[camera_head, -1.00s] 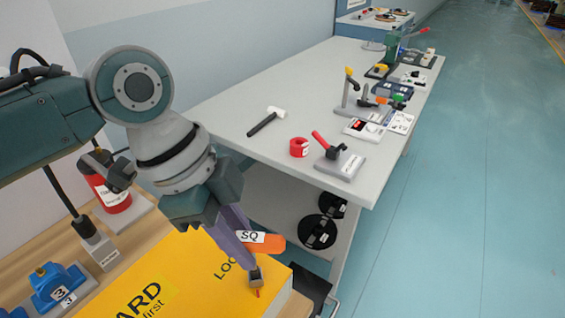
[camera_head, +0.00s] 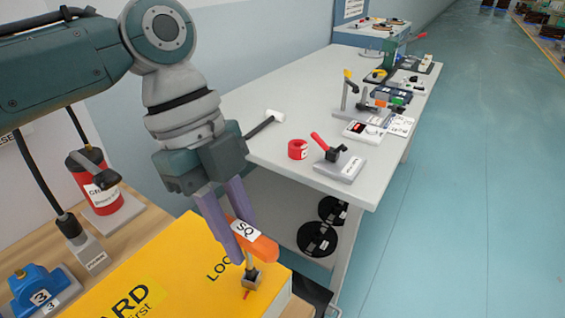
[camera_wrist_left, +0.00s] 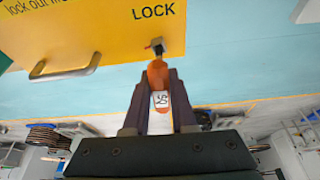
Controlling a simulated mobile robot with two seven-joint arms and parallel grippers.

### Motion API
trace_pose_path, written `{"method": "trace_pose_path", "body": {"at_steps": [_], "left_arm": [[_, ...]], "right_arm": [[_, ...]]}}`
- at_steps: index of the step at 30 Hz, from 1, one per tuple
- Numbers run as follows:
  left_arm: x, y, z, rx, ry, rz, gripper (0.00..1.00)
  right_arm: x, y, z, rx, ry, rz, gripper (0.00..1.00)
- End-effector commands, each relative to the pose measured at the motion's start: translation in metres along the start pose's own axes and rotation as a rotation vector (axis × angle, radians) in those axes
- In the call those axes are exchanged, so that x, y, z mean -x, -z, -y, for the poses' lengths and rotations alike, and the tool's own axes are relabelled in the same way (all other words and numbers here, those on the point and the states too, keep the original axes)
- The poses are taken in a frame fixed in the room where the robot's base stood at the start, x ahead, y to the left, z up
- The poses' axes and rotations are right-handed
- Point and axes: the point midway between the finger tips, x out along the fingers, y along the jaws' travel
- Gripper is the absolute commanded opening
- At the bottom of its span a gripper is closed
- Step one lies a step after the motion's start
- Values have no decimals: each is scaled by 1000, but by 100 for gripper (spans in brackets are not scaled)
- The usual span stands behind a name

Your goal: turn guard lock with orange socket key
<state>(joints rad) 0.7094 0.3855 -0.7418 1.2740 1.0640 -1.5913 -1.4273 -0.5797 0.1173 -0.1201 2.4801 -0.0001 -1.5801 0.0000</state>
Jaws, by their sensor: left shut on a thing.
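The orange socket key (camera_head: 263,247) has a white "SQ" label on its handle. My left gripper (camera_head: 246,243) is shut on this handle, and the wrist view also shows the key (camera_wrist_left: 157,76) between the fingers. The key's short shaft runs down to a grey square socket (camera_head: 252,279) at the lock spot on the yellow guard (camera_head: 180,272). The socket appears to sit on the lock and hides it. A small red mark (camera_head: 246,295) shows beside it. "LOCK" is printed nearby on the guard. My right gripper is not in view.
A metal handle (camera_wrist_left: 65,69) stands on the guard in the wrist view. Left of the guard are a red canister (camera_head: 99,186) and a blue numbered block (camera_head: 39,285). A white table (camera_head: 300,110) with several tools stands behind, beyond the guard's edge.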

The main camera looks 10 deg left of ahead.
Motion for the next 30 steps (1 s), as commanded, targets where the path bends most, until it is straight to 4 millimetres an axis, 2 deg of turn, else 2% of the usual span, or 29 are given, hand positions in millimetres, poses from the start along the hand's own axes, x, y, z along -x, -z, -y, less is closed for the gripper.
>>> {"method": "trace_pose_path", "body": {"at_steps": [14,30], "left_arm": [[2,1,0,-4,-2,0,0],[30,13,0,-5,-2,-5,0]], "right_arm": [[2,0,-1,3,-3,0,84],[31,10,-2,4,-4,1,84]]}}
